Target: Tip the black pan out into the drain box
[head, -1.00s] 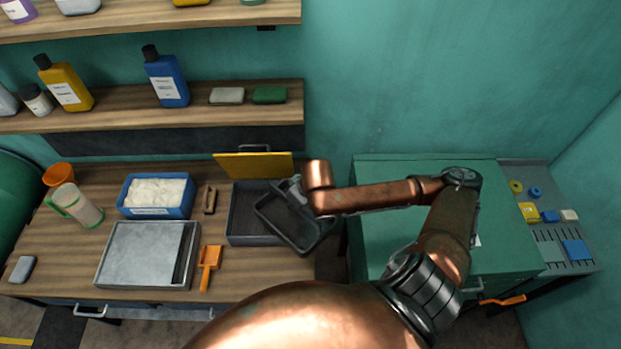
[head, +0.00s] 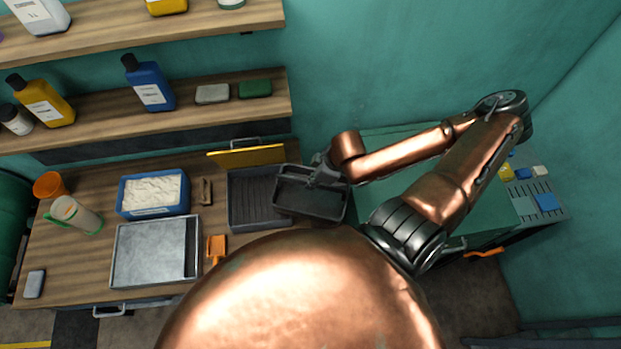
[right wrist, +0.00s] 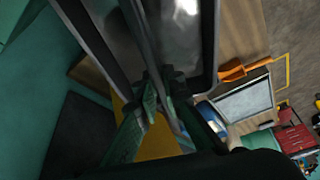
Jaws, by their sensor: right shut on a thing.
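The black pan (head: 310,203) is a shallow rectangular tray at the right end of the workbench. It looks nearly level, with its left edge beside or just over the right wall of the drain box. The drain box (head: 232,207) is dark grey and open on top, with a ribbed floor. My right gripper (head: 326,174) is shut on the pan's far rim. In the right wrist view, its fingers (right wrist: 158,100) pinch the rim of the pan (right wrist: 145,35). I cannot tell whether anything is in the pan. My left gripper is out of view.
A yellow panel (head: 247,156) stands up behind the drain box. An orange scraper (head: 216,246), a grey tray (head: 150,252) and a blue tub (head: 153,193) are to the left. A green cabinet (head: 380,205) is on the right. A shelf (head: 215,105) overhangs the back.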

